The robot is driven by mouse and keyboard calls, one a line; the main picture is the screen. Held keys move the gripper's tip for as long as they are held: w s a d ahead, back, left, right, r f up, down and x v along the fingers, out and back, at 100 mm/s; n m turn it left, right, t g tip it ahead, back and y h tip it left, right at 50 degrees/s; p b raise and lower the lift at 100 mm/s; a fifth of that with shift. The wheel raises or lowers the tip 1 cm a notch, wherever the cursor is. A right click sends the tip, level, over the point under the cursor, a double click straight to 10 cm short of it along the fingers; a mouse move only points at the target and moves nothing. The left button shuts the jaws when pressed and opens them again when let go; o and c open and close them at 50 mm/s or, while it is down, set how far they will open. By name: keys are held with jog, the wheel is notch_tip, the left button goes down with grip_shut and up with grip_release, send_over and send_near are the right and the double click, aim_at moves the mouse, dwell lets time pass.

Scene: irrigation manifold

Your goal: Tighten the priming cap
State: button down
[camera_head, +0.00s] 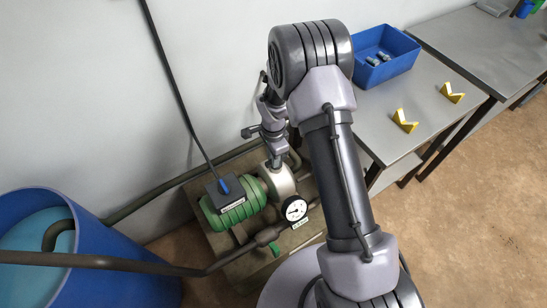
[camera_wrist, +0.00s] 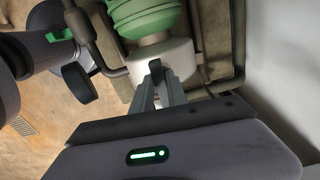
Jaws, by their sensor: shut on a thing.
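The pump has a pale rounded body (camera_head: 281,181) joined to a ribbed green motor (camera_head: 235,203). In the wrist view the pale body (camera_wrist: 185,55) lies beyond my fingers, with the green motor (camera_wrist: 145,14) above it. My gripper (camera_head: 274,160) points down at the top of the pale body. In the wrist view my gripper (camera_wrist: 157,84) has its fingers close together on a small dark piece (camera_wrist: 156,67), which looks like the priming cap. The fingers hide most of it. I cannot tell how far it is screwed in. The head view does not show the cap.
A pressure gauge (camera_head: 294,208) and grey pipes stand close to the pump. A blue tank (camera_head: 100,285) is at the left. A table at the right bears a blue bin (camera_head: 385,71) and yellow V-shaped holders (camera_head: 404,121). The wall is close behind.

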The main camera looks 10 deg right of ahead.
jog(key=c, duration=1.3)
grip_release()
jog(key=shift+c, duration=0.2)
jog(key=shift+r, duration=0.1)
notch_tip(320, 180, up, 17)
jog(key=p, duration=0.6)
jog(key=shift+r, duration=0.15)
jog(key=shift+r, duration=0.1)
